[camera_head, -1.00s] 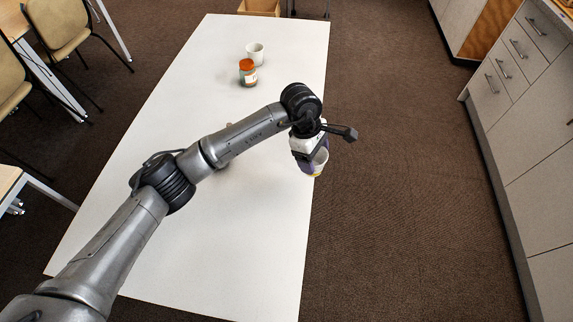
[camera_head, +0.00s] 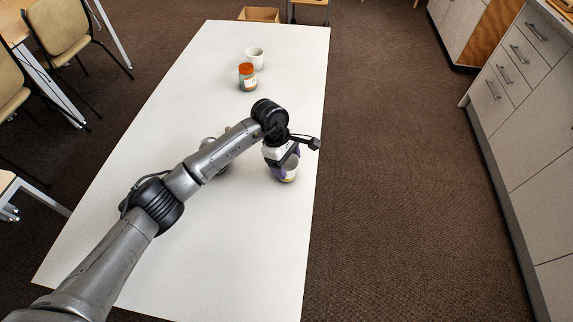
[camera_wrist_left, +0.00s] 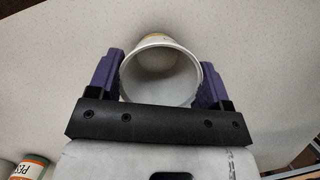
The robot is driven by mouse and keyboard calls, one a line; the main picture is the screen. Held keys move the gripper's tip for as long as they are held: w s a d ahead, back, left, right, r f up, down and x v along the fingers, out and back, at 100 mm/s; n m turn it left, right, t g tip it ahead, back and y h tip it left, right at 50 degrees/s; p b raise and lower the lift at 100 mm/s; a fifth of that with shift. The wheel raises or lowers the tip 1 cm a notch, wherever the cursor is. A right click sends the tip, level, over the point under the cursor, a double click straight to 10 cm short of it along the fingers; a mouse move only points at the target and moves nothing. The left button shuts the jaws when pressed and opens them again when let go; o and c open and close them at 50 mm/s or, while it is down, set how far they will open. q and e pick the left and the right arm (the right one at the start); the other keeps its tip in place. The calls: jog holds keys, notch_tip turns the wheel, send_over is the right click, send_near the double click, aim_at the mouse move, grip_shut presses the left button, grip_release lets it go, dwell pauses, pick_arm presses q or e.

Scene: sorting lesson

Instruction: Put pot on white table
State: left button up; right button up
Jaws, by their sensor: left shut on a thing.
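A white pot (camera_head: 291,171) with a yellowish patch is in my left gripper (camera_head: 281,168), over the right part of the white table (camera_head: 270,260) in the head view. In the left wrist view, the pot (camera_wrist_left: 160,75) shows its round open mouth between the purple fingers of the left gripper (camera_wrist_left: 160,82), which are shut on its sides. The white tabletop fills the background there. I cannot tell whether the pot touches the table. My right gripper is not in view.
A jar with an orange lid (camera_head: 247,77) and a white cup (camera_head: 255,57) stand at the table's far end. Something greyish is partly hidden behind my left arm. The table's right edge is close to the pot. The tabletop's near right is clear.

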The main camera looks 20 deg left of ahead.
pick_arm(q)
jog(key=shift+f, duration=0.35)
jog(key=shift+f, duration=0.1)
jog(key=o, duration=0.9)
jog(key=shift+r, duration=0.25)
jog(key=p+v, duration=0.2)
jog(key=v, duration=0.9)
jog(key=shift+a+r+p, duration=0.15)
jog(key=shift+r+p, duration=0.2)
jog(key=shift+p, duration=0.05)
